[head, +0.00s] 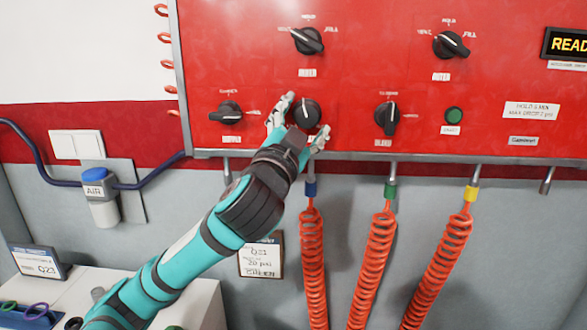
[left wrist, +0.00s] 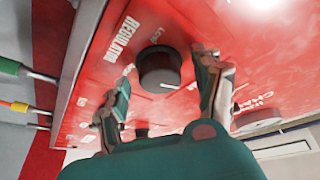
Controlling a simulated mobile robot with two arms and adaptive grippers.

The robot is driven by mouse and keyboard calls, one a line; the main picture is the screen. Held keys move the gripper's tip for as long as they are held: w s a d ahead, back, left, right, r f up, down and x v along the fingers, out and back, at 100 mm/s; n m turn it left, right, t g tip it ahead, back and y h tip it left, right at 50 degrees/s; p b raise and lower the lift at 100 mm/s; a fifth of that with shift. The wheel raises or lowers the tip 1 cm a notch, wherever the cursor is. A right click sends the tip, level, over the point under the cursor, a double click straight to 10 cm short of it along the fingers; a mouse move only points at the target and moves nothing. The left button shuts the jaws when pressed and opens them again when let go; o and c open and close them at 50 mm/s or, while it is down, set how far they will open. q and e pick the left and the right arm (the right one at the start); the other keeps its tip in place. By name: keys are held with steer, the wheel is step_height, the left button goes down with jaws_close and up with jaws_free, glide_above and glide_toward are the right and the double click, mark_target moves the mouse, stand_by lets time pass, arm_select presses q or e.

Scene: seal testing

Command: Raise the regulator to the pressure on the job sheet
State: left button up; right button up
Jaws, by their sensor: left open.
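The regulator knob (head: 305,113) is a round black dial in the lower row of the red panel. It also shows in the left wrist view (left wrist: 158,68), beside the word REGULATOR, with a white pointer line. My left gripper (head: 308,115) is open, with one finger on each side of the knob. In the left wrist view the fingers (left wrist: 167,62) stand apart, with gaps to the knob; contact is not visible. The job sheet (head: 261,260) hangs below the panel, partly behind my arm; it seems to read Q21 and 20 psi. My right gripper is out of view.
Other black knobs sit nearby: one at left (head: 229,113), the BLEED knob (head: 387,116) and two above. A green button (head: 454,115) is further right. Orange coiled hoses (head: 372,265) hang below. An AIR valve (head: 95,180) with a blue top is on the left wall.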

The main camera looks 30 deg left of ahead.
arm_select(q)
steer(key=shift+f+n+y+b, duration=0.2)
steer(key=shift+n+y+b, duration=0.2)
steer(key=shift+n, duration=0.3)
steer(key=shift+d+n+y, duration=0.1)
steer(key=shift+n+y, duration=0.3)
steer(key=shift+n, duration=0.4)
steer(key=shift+w+r+n+y, duration=0.15)
steer(key=shift+n+y, duration=0.25)
steer(key=shift+n, duration=0.3)
steer(key=shift+r+n+p, duration=0.15)
steer(key=shift+n+p, duration=0.2)
steer(key=shift+n, duration=0.15)
steer(key=n+y+p, duration=0.1)
steer(key=n+p, duration=0.1)
steer(key=shift+r+p, duration=0.15)
steer(key=shift+p, duration=0.15)
steer(key=f+b+v, duration=0.1)
steer(key=b+v, duration=1.6)
steer(key=b, duration=0.3)
steer(key=shift+d+b, duration=0.25)
steer(key=shift+b, duration=0.1)
